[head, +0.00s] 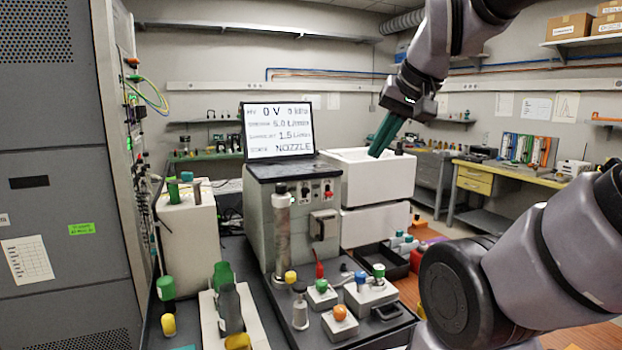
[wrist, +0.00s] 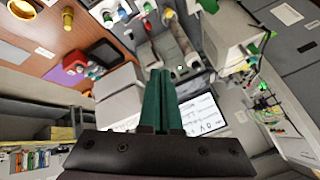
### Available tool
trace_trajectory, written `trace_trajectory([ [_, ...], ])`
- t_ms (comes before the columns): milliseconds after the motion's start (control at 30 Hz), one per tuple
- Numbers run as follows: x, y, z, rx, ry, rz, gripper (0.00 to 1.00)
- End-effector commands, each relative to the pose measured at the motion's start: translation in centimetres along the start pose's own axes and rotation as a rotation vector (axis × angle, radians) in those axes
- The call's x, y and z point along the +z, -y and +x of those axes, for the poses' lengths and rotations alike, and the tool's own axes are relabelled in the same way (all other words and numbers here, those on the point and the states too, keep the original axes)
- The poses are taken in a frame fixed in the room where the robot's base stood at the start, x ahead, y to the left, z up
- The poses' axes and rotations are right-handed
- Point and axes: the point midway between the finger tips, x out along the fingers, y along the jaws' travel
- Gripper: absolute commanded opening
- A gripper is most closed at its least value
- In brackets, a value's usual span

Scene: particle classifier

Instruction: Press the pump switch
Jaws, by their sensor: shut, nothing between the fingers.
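My gripper (head: 376,153) has green fingers and is shut and empty. In the head view it points down above the white open-topped box, right of the display screen (head: 280,130). The shut fingers also show in the wrist view (wrist: 160,75). The grey classifier unit (head: 262,222) stands under the screen, left of and below my gripper. Its front has a black switch (head: 305,190) and a red switch (head: 328,190). Their labels are too small to read, so I cannot tell which is the pump switch. My gripper is apart from both.
The white box (head: 378,185) stands beside the classifier unit, close under my gripper. A metal cylinder (head: 282,235) stands before the unit. A tall grey cabinet (head: 50,150) is at left.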

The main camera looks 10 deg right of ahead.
Motion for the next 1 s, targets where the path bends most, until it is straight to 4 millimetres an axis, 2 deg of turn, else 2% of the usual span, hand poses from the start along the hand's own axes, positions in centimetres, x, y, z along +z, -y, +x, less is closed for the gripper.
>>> trace_trajectory([
  [300,-0.1,0.0,0.0,0.001,-0.001,-0.002,0.00],
  [467,-1.9,0.6,1.5,0.024,-0.014,-0.050,0.00],
  [567,-4.5,1.6,4.0,0.051,-0.033,-0.126,0.00],
  [667,-7.8,2.8,7.7,0.072,-0.054,-0.227,0.00],
  [800,-11.8,4.6,13.7,0.073,-0.085,-0.368,0.00],
  [1000,-15.2,6.6,21.1,0.040,-0.126,-0.510,0.00],
])
